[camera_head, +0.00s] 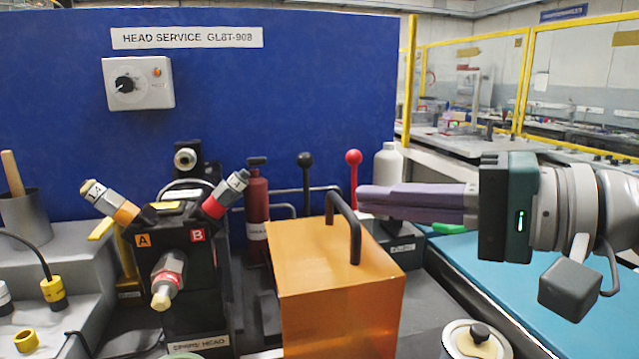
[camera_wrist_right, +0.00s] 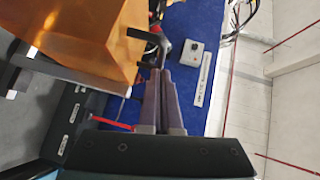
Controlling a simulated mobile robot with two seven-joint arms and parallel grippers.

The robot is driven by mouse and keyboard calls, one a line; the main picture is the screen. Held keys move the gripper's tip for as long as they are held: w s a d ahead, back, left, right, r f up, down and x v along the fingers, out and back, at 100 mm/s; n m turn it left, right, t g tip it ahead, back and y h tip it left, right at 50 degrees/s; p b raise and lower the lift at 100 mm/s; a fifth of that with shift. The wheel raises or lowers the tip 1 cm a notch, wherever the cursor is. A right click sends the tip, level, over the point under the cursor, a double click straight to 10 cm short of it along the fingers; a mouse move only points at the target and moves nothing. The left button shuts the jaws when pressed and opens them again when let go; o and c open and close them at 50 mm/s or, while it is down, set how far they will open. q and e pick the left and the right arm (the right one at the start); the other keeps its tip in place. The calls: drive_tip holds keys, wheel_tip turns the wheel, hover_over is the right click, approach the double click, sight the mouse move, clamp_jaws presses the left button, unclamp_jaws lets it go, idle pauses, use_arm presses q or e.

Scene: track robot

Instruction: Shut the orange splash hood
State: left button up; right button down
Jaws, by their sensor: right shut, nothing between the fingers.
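The orange splash hood (camera_head: 340,300) is a translucent box with a black bar handle (camera_head: 352,238) on its top. It stands to the right of the black tool head (camera_head: 178,262), which is uncovered. My right gripper (camera_head: 362,198) is shut and empty, its purple-grey fingers pointing left. Their tips are just right of the handle's upper part; I cannot tell whether they touch it. In the right wrist view the hood (camera_wrist_right: 95,35) is at upper left, its handle (camera_wrist_right: 145,36) left of and above the fingertips (camera_wrist_right: 160,75). My left gripper is not in view.
A blue panel (camera_head: 300,85) stands behind. A dark red bottle (camera_head: 257,200), black-knobbed lever (camera_head: 305,160), red-knobbed lever (camera_head: 353,158) and white bottle (camera_head: 388,165) stand behind the hood. A lidded pot (camera_head: 475,342) is at front right. The blue mat (camera_head: 500,262) looks mostly clear.

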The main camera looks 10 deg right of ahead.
drive_tip(key=shift+a+f, duration=0.1)
drive_tip(key=shift+a, duration=0.15)
drive_tip(key=shift+a, duration=0.1)
drive_tip(key=shift+a, duration=0.35)
drive_tip(key=a+p, duration=0.5)
drive_tip(key=a, duration=1.1)
drive_tip(key=shift+s, duration=0.35)
